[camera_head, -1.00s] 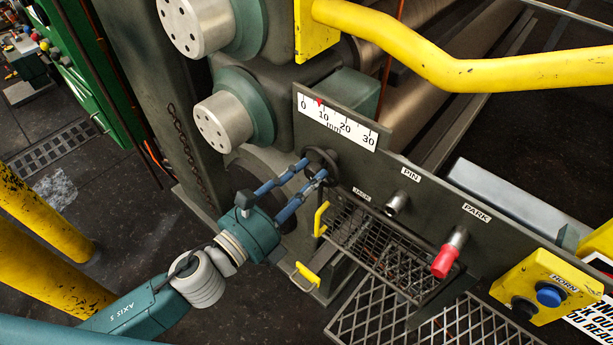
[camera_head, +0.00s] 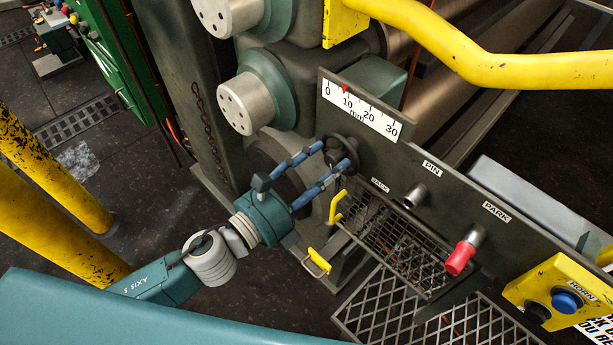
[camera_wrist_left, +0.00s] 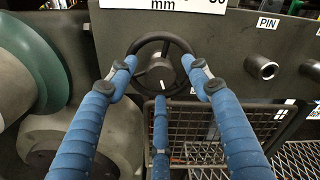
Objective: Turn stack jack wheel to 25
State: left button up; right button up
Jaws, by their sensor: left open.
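The jack wheel (camera_head: 354,150) is a small dark handwheel on the grey panel, above the JACK label (camera_head: 380,185). In the left wrist view its dark rim and hub (camera_wrist_left: 158,72) face me, with a white mark low on the hub. My left gripper (camera_head: 333,155) is open, its blue fingers reaching to the wheel. In the wrist view the left gripper (camera_wrist_left: 158,68) has two fingertips at either side of the rim and a third finger below; contact is unclear. The mm scale (camera_head: 361,106) has its red pointer (camera_head: 345,89) near 10. My right gripper is out of view.
The PIN knob (camera_head: 415,196) and red PARK handle (camera_head: 461,256) sit right of the wheel. A mesh basket (camera_head: 395,240) with a yellow handle hangs below. Rollers are above left, a yellow rail (camera_head: 480,70) above right, and yellow posts (camera_head: 50,150) at left.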

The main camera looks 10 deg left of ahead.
pick_arm(q)
jog(key=v, duration=1.1)
jog(key=shift+s+a, duration=0.15)
jog(key=shift+s, duration=0.1)
jog(key=shift+w, duration=0.1)
